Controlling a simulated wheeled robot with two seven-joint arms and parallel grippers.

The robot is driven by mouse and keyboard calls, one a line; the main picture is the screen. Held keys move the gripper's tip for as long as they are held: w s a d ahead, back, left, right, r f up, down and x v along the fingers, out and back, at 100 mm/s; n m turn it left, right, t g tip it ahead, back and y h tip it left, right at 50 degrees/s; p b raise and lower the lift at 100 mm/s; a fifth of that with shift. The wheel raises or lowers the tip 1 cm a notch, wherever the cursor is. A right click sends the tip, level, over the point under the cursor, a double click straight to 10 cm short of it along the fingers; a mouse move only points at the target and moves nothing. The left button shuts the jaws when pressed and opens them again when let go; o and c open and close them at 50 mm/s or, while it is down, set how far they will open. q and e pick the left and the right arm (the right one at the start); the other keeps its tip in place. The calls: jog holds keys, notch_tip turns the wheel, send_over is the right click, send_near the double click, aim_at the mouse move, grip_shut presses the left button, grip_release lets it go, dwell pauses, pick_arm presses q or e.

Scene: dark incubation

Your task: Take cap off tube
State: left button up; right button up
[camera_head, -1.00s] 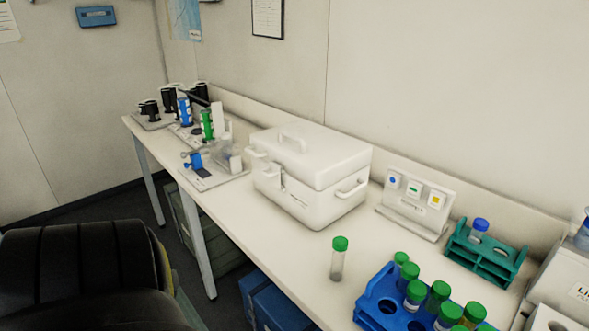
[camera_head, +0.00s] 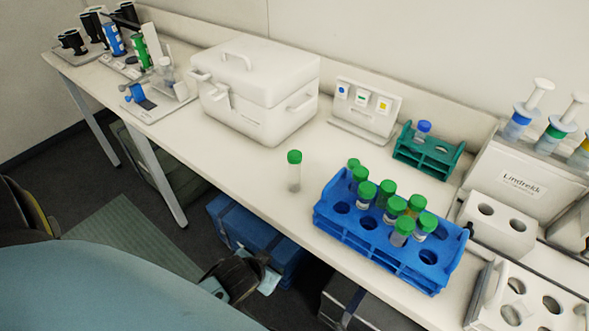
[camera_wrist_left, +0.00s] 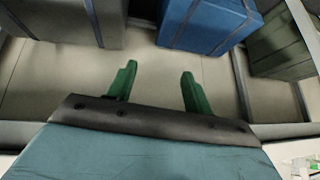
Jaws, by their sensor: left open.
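A clear tube with a green cap (camera_head: 294,171) stands upright by itself on the white bench, left of the blue rack (camera_head: 330,223). Several more green-capped tubes (camera_head: 388,207) stand in that rack. A tube with a blue cap (camera_head: 423,131) stands in the teal rack (camera_head: 443,162) behind it. My left gripper (camera_head: 253,282) is low in front of the bench, below the tabletop and apart from every tube. In the left wrist view its two green fingers (camera_wrist_left: 157,90) are spread with nothing between them. My right gripper is in neither view.
A white lidded box (camera_head: 262,95) stands on the bench behind the lone tube. White holders (camera_head: 500,225) are at the right. Blue (camera_head: 215,35) and other storage boxes sit under the bench. Bare bench surrounds the lone tube.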

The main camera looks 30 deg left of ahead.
pick_arm(q)
notch_tip(320, 180, up, 14)
jog(key=w+n+t, duration=0.1)
jog(key=w+t, duration=0.1)
jog(key=n+t, duration=0.1)
jog(key=t, duration=0.4)
send_near(292, 167)
jog(key=w, duration=0.1)
jog(key=shift+y, duration=0.3)
jog(key=x, duration=0.6)
jog(key=shift+w+f+p, duration=0.1)
jog(key=shift+f+p, duration=0.05)
jog(key=shift+p, duration=0.15)
jog(key=shift+g, duration=0.3)
jog(key=shift+x, duration=3.05)
jog(key=shift+d, duration=0.1)
jog(key=shift+c, duration=0.4)
jog(key=c, duration=1)
